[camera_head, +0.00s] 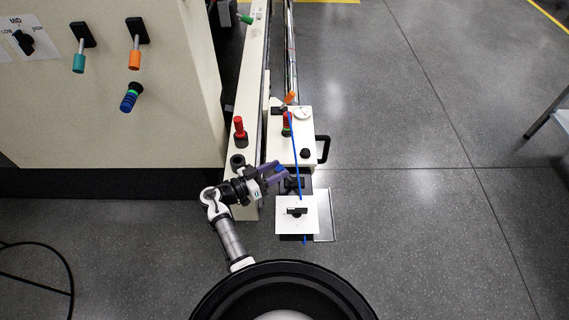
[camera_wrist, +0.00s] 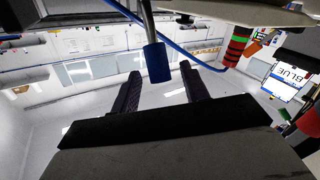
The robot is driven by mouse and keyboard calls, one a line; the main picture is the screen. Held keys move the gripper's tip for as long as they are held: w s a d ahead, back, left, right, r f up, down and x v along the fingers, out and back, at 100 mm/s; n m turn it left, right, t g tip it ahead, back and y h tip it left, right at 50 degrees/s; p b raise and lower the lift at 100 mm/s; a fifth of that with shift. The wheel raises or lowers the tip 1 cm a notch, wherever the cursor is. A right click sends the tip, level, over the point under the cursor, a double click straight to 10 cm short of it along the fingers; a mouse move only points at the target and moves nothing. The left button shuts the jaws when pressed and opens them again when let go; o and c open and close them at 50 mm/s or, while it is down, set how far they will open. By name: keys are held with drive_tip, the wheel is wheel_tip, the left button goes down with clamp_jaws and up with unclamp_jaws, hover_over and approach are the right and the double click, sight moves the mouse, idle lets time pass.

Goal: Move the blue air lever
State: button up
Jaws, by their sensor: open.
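The blue air lever (camera_wrist: 157,62) shows in the wrist view as a blue cylindrical grip on a grey rod that comes down from the top edge. My gripper (camera_wrist: 161,72) is open, with one dark finger on each side of the grip's lower end. Gaps show between the grip and both fingers. In the head view my gripper (camera_head: 277,172) reaches right beside the narrow white machine end. A small blue patch shows at its fingertips there, and the lever is mostly hidden.
A white box with a gauge (camera_head: 302,113) and a black handle (camera_head: 322,149) stands just beyond. A red knob (camera_head: 239,130) is left of it. A blue hose (camera_head: 294,150) passes close to my gripper. A white plate with a black knob (camera_head: 297,212) is nearer. Floor at right is clear.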

drive_tip(key=shift+x, duration=1.7)
clamp_jaws()
